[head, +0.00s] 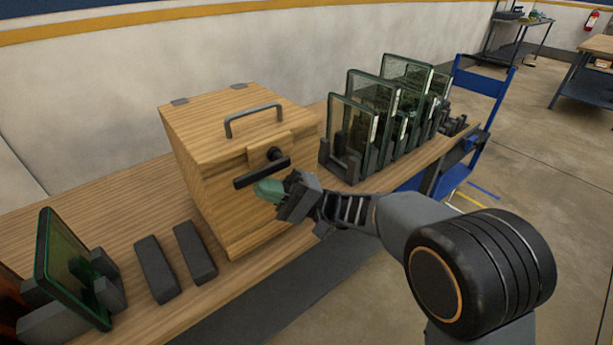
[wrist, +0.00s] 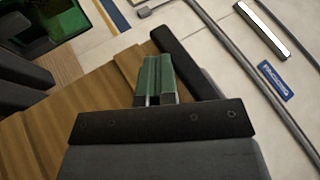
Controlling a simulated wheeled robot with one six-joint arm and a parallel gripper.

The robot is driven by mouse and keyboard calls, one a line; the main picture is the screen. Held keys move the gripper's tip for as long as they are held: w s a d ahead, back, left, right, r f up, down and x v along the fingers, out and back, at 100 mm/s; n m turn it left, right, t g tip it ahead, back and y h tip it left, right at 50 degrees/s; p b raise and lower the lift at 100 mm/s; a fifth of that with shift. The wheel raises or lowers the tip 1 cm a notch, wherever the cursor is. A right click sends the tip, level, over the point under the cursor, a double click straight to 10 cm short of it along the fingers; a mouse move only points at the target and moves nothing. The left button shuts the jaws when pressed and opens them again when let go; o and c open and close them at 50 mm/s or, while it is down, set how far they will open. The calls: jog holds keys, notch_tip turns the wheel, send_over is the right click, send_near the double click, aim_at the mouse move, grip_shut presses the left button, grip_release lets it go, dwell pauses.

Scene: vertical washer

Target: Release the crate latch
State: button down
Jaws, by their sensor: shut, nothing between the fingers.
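The wooden crate (head: 215,165) stands on the bench with its lid down. Its latch (head: 262,173) is a dark bar on the front face, lying nearly level with a slight tilt, below a round dark knob (head: 274,154). My gripper (head: 268,190) has green fingertips, closed together and empty, just below and in front of the bar. In the wrist view the green fingers (wrist: 158,78) are side by side, next to a dark bar (wrist: 180,57) that looks like the latch. I cannot tell whether they touch it.
A grey handle (head: 253,118) rises from the crate lid. Framed green panels (head: 375,115) stand in dark racks to the right. A blue cart (head: 480,95) is beyond the bench end.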

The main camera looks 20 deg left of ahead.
jog(key=a+f+b+v, duration=0.1)
jog(key=f+b+v, duration=0.1)
jog(key=b+v, duration=0.6)
jog(key=shift+w+d+f+b, duration=0.35)
jog(key=shift+w+d+f, duration=0.25)
jog(key=shift+d+f, duration=0.65)
